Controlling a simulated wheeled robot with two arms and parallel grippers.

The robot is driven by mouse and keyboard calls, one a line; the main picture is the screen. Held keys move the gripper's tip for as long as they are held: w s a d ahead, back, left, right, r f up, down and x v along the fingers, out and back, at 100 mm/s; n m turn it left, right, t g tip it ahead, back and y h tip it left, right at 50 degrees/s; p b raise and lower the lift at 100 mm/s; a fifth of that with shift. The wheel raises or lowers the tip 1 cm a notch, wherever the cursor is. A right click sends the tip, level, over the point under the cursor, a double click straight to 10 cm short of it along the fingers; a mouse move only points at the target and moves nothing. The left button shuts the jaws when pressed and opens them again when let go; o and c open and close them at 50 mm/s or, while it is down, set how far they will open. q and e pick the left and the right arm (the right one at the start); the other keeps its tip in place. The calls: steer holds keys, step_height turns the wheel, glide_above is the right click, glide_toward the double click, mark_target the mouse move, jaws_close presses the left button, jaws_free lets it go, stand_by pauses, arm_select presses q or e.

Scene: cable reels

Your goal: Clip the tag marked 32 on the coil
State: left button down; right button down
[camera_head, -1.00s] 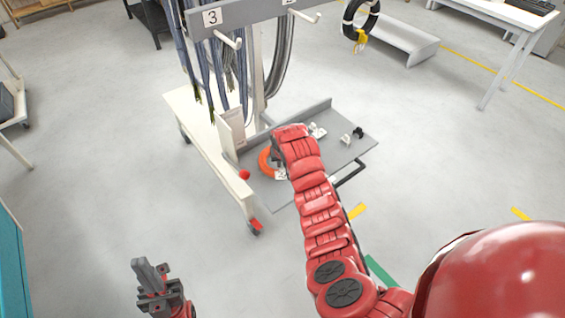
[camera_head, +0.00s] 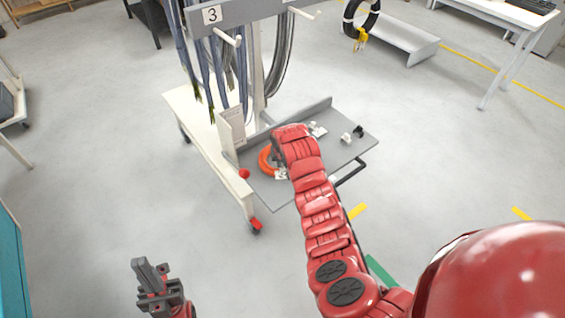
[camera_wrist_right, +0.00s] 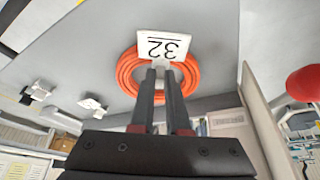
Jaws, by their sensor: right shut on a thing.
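The orange coil (camera_head: 267,160) lies on the grey shelf of the cart, partly hidden behind my right arm in the head view. In the right wrist view the coil (camera_wrist_right: 126,74) is a ring behind the fingertips. The white tag marked 32 (camera_wrist_right: 163,45) stands at the coil's edge, its number upside down there; the tag also shows in the head view (camera_head: 281,174). My right gripper (camera_wrist_right: 160,72) is shut on the tag's lower part. I cannot tell whether the tag grips the coil. My left gripper (camera_head: 151,275) is low at the left, away from the cart, its jaws unclear.
Blue cables hang from the rack (camera_head: 262,14) above, beside the sign 3 (camera_head: 212,15). Open floor lies in front.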

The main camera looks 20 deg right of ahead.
steer(key=shift+f+b, duration=0.9)
steer(key=shift+f, duration=0.4)
stand_by(0.9)
steer(key=c, duration=0.5)
jaws_free()
steer(key=shift+r, duration=0.1)
steer(key=shift+r+p, duration=0.4)
steer(key=shift+r, duration=0.7)
steer(key=shift+r+p, duration=0.45)
steer(key=shift+r, duration=1.9)
